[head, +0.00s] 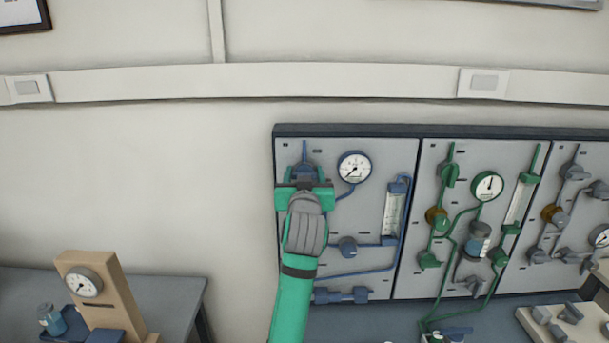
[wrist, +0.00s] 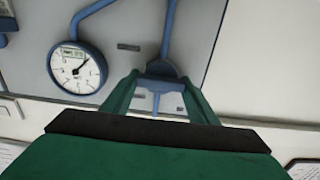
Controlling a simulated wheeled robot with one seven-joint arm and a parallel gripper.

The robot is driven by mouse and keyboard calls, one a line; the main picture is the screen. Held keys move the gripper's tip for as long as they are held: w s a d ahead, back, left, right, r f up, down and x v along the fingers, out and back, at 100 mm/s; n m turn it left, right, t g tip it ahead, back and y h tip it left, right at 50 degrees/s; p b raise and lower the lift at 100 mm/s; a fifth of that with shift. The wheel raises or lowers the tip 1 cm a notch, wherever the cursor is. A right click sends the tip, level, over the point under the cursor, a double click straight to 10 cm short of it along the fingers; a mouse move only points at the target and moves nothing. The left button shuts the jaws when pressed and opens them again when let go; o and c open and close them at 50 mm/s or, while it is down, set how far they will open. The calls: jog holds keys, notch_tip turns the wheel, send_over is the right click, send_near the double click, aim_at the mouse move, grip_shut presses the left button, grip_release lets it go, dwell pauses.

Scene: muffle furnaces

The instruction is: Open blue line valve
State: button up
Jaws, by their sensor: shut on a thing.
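The blue line valve (head: 305,171) is at the upper left of the left panel, on a thin blue pipe. My gripper (head: 304,182) is in front of it and hides most of the valve's handle in the head view. In the wrist view the blue valve (wrist: 160,70) sits between the tips of the green fingers, and my gripper (wrist: 160,88) is shut on it. The blue line's round gauge (head: 354,167) is to the right of the valve in the head view; the gauge (wrist: 77,69) is to the left in the wrist view.
The left panel (head: 405,250) also carries a blue knob (head: 348,247) and a flow tube (head: 392,214). A panel with green pipes (head: 430,165) is to its right. A bench with a wooden gauge stand (head: 104,290) is at lower left. The wall left of the panel is clear.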

jog(key=m, duration=0.4)
jog(key=shift+d+m, duration=0.1)
jog(key=shift+m, duration=0.2)
jog(key=m, duration=0.4)
jog(key=shift+f+m, duration=0.15)
jog(key=shift+m, duration=0.15)
jog(key=m, duration=0.4)
jog(key=shift+d+f+m, duration=0.1)
jog(key=shift+d+m, duration=0.05)
jog(key=shift+m, duration=0.15)
jog(key=shift+f+m, duration=0.1)
jog(key=shift+m, duration=2)
jog(key=o, duration=1)
jog(key=shift+o, duration=0.2)
jog(key=s, duration=1.1)
